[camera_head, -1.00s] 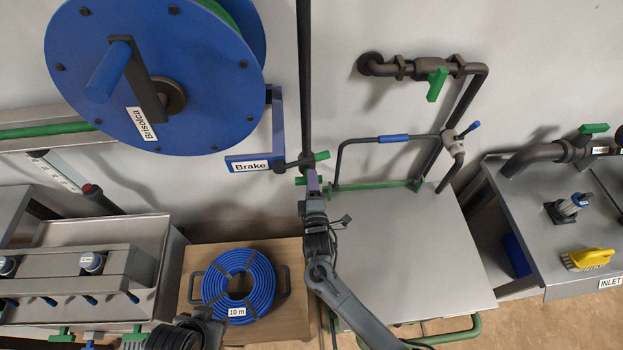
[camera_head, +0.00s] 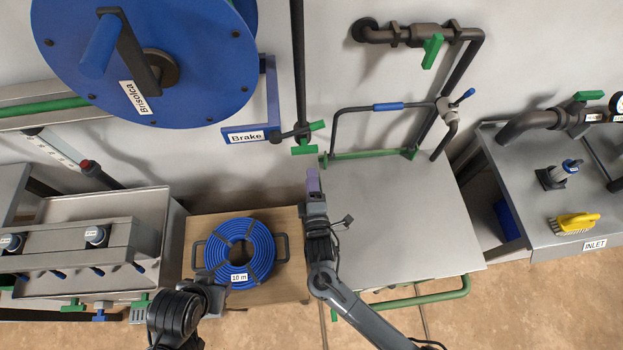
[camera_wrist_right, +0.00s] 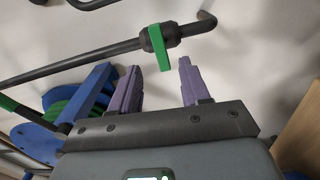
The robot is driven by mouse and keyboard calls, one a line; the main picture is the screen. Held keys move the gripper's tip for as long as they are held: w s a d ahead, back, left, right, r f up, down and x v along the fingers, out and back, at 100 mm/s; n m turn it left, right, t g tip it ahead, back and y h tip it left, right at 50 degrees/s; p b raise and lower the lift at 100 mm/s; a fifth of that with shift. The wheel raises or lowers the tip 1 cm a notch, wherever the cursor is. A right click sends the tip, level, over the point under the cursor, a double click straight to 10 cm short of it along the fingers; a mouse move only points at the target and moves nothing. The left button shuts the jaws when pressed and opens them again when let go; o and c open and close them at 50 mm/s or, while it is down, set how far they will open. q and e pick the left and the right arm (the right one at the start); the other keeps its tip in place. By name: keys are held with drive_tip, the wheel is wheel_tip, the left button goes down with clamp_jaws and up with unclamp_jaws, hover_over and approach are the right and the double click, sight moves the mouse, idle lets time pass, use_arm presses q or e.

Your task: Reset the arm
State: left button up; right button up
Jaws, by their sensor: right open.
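My right gripper (camera_head: 313,181) is in the middle of the head view, over the left edge of the steel table and below a green-handled valve (camera_head: 308,139) on the dark vertical pipe. In the right wrist view its two purple fingers (camera_wrist_right: 158,88) stand apart with nothing between them. The green valve handle (camera_wrist_right: 159,47) shows beyond the fingertips there, apart from them. My left arm shows at the bottom left of the head view, low in front of the wooden board; its fingers cannot be made out clearly.
A blue hose coil (camera_head: 212,250) lies on a wooden board (camera_head: 285,222). The blue reel (camera_head: 200,75) and its brake lever (camera_head: 270,100) are at upper left. The steel table (camera_head: 400,220) is bare. A yellow brush (camera_head: 574,223) lies on the right bench (camera_head: 530,215).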

drive_tip(key=s+d+f+m+g, duration=0.1)
drive_tip(key=s+d+f, duration=0.1)
drive_tip(key=s+d, duration=0.1)
drive_tip(key=s+d+f+m+g+h, duration=0.1)
drive_tip(key=s+d+f+m, duration=0.1)
drive_tip(key=s+d+f, duration=0.1)
drive_tip(key=s+d+f+m+g, duration=0.1)
drive_tip(key=s+d+f+g, duration=0.1)
drive_tip(key=s+d, duration=0.3)
drive_tip(key=shift+s+f+h, duration=0.2)
drive_tip(key=shift+f+h, duration=0.1)
drive_tip(key=shift+f, duration=0.05)
drive_tip(key=s+d+r+m+g+p, duration=0.1)
drive_tip(key=s+d+r+m+g, duration=0.45)
drive_tip(key=s, duration=0.25)
drive_tip(key=s+d+r+m+g, duration=0.4)
drive_tip(key=s+r+m+g, duration=0.1)
drive_tip(key=s+m, duration=0.25)
wheel_tip(320, 180, up, 26)
drive_tip(key=n+p, duration=0.1)
drive_tip(key=p, duration=2.5)
drive_tip(key=shift+a, duration=0.15)
